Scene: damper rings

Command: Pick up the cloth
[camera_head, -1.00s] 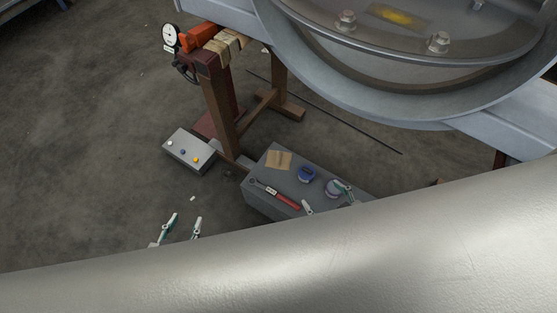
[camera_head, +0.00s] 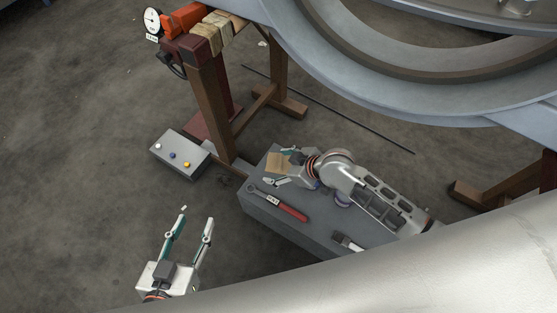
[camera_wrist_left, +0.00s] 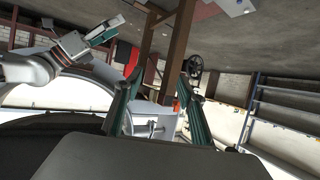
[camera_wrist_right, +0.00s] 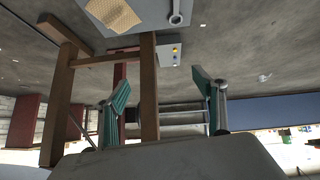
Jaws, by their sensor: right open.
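The cloth (camera_head: 277,162) is a tan, flat square on top of the grey box (camera_head: 262,215), near its far left end. It also shows at the top of the right wrist view (camera_wrist_right: 113,13). My left gripper (camera_head: 196,230) is open and empty over the floor, left of the box.
A red-handled wrench (camera_head: 280,203) and a brush-like tool (camera_head: 345,241) lie on the box. A control box with coloured buttons (camera_head: 180,155) stands left of it. A wooden stand (camera_head: 209,105) and a large metal ring (camera_head: 390,85) are behind. Floor at left is clear.

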